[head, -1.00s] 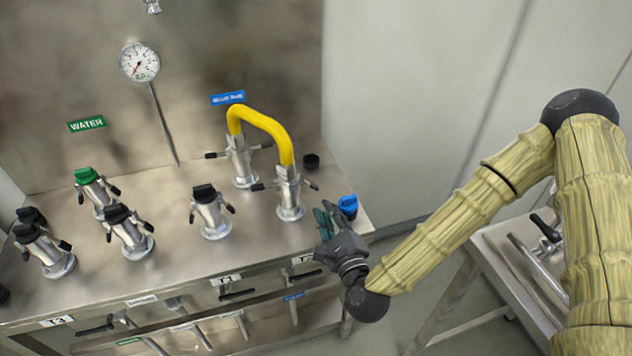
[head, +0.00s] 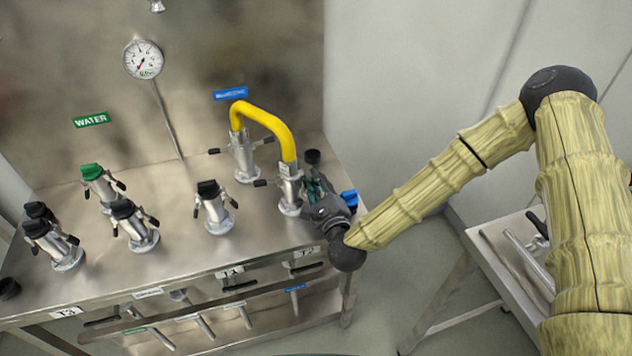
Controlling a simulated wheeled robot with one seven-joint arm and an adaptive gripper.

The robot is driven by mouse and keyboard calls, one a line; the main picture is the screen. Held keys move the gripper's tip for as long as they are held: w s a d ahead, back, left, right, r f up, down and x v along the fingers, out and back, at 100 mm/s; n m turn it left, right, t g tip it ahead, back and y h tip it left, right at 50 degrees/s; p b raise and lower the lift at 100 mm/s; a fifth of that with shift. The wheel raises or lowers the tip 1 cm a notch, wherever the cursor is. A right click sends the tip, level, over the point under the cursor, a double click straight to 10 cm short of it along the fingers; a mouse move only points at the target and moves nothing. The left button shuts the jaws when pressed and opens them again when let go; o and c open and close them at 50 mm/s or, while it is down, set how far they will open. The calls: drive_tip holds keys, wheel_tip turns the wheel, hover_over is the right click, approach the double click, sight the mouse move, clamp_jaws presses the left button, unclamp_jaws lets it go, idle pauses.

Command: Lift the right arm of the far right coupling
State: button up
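The far right coupling (head: 289,190) is a metal fitting standing upright near the right edge of the steel bench. The yellow hose (head: 268,119) runs from its top to a second coupling (head: 243,158) behind it. Its left arm, with a black tip (head: 261,183), sticks out to the left. Its right arm is hidden behind my gripper. My gripper (head: 315,186) is at the coupling's right side, close to where that arm sits. I cannot tell whether it touches the arm, or how far the fingers are apart.
A blue cap (head: 349,199) lies just right of my gripper and a black cap (head: 312,157) behind it. A black-capped coupling (head: 213,208) stands to the left, with several more beyond. Valve handles (head: 303,268) stick out below the bench front. A side table (head: 510,262) stands at right.

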clamp_jaws()
drive_tip(key=n, duration=0.1)
drive_tip(key=r+n+b, duration=0.1)
drive_tip(key=n, duration=0.1)
drive_tip(key=shift+w+d+r+n, duration=0.1)
drive_tip(key=shift+w+d+n, duration=0.05)
drive_tip(key=shift+d+n, duration=0.2)
drive_tip(key=shift+w+d+r+n+b, duration=0.15)
drive_tip(key=shift+r+n+b, duration=0.15)
drive_tip(key=shift+n, duration=0.35)
drive_tip(key=shift+s+d+r+n+b, duration=0.1)
drive_tip(key=shift+d+r+n+b, duration=0.15)
drive_tip(key=shift+n, duration=0.35)
drive_tip(key=shift+r+n+b, duration=0.15)
drive_tip(key=shift+r+n, duration=0.35)
drive_tip(key=shift+n, duration=0.6)
drive_tip(key=shift+r+n+b, duration=0.15)
drive_tip(key=shift+r+n, duration=0.35)
drive_tip(key=shift+n, duration=0.6)
unclamp_jaws()
